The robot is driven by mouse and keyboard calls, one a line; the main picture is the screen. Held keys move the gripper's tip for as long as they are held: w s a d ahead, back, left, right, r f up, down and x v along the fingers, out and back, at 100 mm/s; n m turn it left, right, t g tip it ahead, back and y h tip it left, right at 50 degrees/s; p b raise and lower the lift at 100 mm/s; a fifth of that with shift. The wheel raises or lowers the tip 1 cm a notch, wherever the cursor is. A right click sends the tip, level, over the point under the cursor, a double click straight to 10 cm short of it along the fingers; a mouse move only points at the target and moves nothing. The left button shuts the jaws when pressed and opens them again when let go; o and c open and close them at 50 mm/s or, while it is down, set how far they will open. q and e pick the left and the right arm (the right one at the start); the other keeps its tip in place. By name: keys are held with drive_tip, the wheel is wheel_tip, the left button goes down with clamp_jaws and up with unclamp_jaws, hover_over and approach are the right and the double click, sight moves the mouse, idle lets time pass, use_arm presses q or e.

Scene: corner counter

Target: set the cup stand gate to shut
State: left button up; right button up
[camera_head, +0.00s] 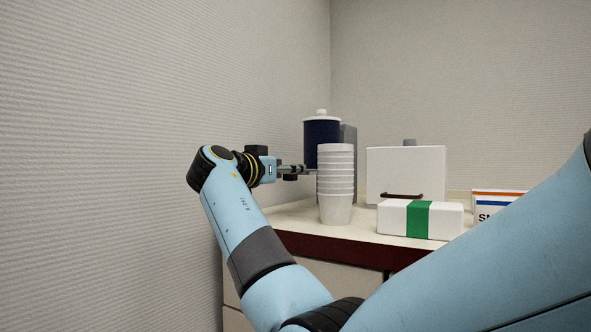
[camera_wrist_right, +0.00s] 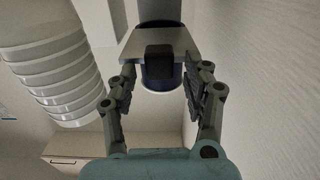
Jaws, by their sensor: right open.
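A dark blue canister with a white knobbed lid (camera_head: 321,138) stands on the counter behind the white cup stack. In the right wrist view a pale plate with a black block (camera_wrist_right: 159,62) sits in front of a dark blue round part; I cannot tell for sure whether this is the cup stand gate or how it is set. My right gripper (camera_head: 303,170) reaches in from the left behind the cups, its tips partly hidden. In the wrist view the open right gripper (camera_wrist_right: 166,72) has its fingers on either side of the black block, apparently apart from it. My left gripper is out of view.
The tall stack of white cups (camera_head: 336,190) stands close in front of my right gripper; it also shows in the wrist view (camera_wrist_right: 55,75). A white case (camera_head: 406,165), a white box with a green band (camera_head: 450,220) and a lettered box (camera_head: 487,208) stand rightward. The wall is close at left.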

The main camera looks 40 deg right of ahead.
sight(313, 166)
drive_tip(key=shift+a, duration=0.1)
drive_tip(key=shift+c, duration=1.5)
clamp_jaws()
drive_tip(key=b+x, duration=0.3)
drive_tip(key=x, duration=0.6)
drive_tip(key=shift+w, duration=0.1)
drive_tip(key=shift+w+d, duration=0.1)
drive_tip(key=shift+d, duration=0.3)
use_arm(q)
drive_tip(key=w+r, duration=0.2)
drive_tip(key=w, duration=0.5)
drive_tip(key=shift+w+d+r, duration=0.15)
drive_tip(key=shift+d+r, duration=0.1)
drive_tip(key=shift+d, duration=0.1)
use_arm(e)
drive_tip(key=shift+r, duration=0.25)
